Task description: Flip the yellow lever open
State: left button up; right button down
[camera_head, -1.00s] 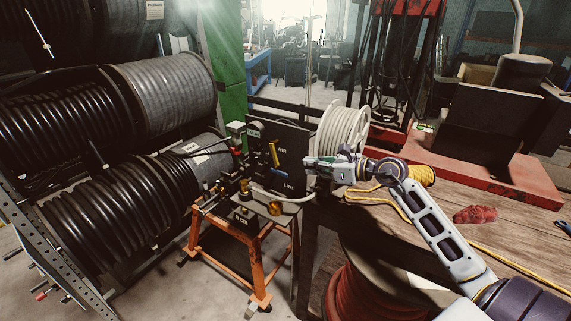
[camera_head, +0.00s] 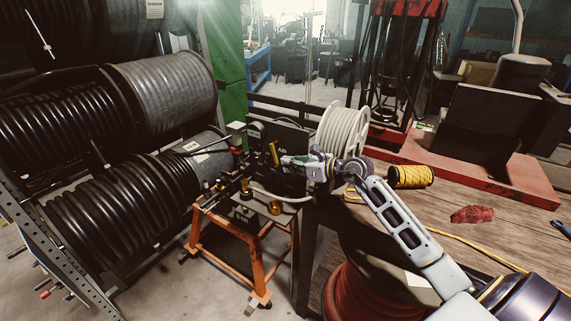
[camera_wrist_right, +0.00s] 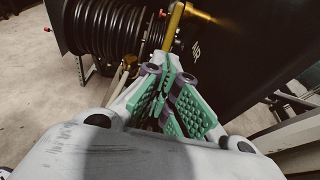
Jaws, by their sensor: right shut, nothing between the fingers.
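The yellow lever (camera_head: 274,153) stands nearly upright on the front of the dark crimper panel (camera_head: 293,141). It also shows at the top of the right wrist view (camera_wrist_right: 174,22), with a brass fitting (camera_wrist_right: 199,16) beside it. My right gripper (camera_head: 284,160) reaches in from the right, with its tips close to the lever's right side. In the wrist view its green fingers (camera_wrist_right: 168,72) are shut with nothing between them, and the tips lie just below the lever. I cannot tell whether they touch it. My left gripper is not in view.
An orange stand (camera_head: 256,262) carries the crimper parts. Black hose reels (camera_head: 120,205) fill the left. A white hose reel (camera_head: 343,128) stands behind my right wrist. A wooden table (camera_head: 450,230) at right holds a yellow rope spool (camera_head: 411,177) and a red cloth (camera_head: 472,214).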

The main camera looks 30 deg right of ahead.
jog(key=shift+w+a+f, duration=0.1)
jog(key=shift+w+a, duration=0.15)
jog(key=shift+w, duration=0.25)
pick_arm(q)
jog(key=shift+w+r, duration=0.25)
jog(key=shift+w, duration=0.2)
pick_arm(e)
jog(key=shift+w+a+f, duration=0.1)
jog(key=shift+w+a, duration=0.05)
jog(key=shift+w, duration=0.05)
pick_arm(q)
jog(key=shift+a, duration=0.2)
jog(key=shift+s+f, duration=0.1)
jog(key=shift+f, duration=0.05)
